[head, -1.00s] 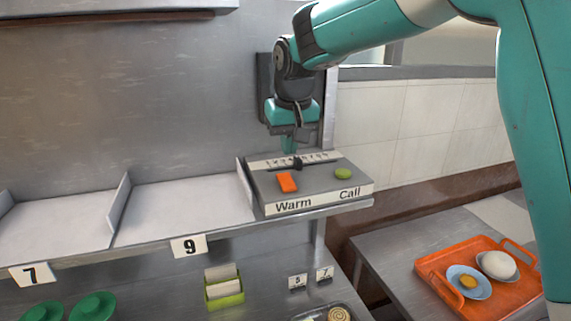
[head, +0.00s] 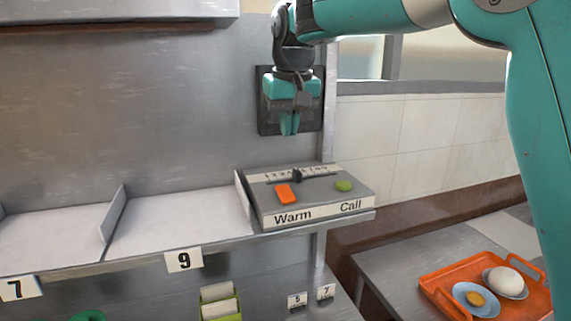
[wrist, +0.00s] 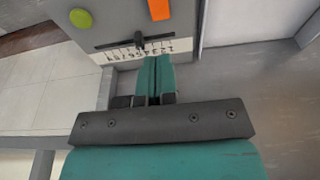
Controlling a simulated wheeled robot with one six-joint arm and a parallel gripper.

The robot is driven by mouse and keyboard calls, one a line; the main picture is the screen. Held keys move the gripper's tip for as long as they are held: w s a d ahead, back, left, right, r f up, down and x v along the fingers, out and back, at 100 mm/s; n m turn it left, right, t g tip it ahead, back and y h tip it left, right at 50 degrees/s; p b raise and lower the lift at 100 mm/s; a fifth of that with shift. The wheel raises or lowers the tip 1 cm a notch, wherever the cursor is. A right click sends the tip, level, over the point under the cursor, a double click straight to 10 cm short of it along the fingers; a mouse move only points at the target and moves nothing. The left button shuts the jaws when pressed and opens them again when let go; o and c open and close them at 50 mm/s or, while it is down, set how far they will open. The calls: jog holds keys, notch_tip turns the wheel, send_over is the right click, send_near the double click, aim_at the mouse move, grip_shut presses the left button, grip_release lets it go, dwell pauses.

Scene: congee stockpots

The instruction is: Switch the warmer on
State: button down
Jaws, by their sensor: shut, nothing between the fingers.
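The warmer's control box (head: 318,200) sits at the right end of the steel shelf. Its front is lettered "Warm" on the left and "Call" on the right. An orange rocker switch (head: 286,193) is above "Warm", and a round green button (head: 343,186) is above "Call". A dark slider (head: 297,174) sits on a numbered scale at the back. My gripper (head: 289,133) is shut and empty, pointing down above the back of the box, apart from it. In the wrist view, the shut fingertips (wrist: 155,62) appear near the scale, with the orange switch (wrist: 159,8) beyond, cut by the top edge.
Shelf bays marked 7 (head: 18,289) and 9 (head: 184,261) lie left of the box, with a thin divider (head: 113,214) between them. An orange tray (head: 440,291) with dishes rests on the lower right counter. A dark wall plate (head: 266,125) is behind my gripper.

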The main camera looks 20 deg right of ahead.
aim_at(283, 188)
jog(key=shift+w+d+r+b, duration=0.15)
jog(key=shift+w+b, duration=0.2)
jog(key=shift+w, duration=0.35)
jog(key=p+x, duration=0.1)
jog(key=x, duration=0.3)
jog(key=p+x, duration=0.1)
jog(key=x, duration=0.4)
jog(key=p+x, duration=0.1)
jog(key=x, duration=0.3)
jog(key=shift+s+f+p, duration=0.2)
jog(key=shift+f+p, duration=0.15)
jog(key=shift+f, duration=0.2)
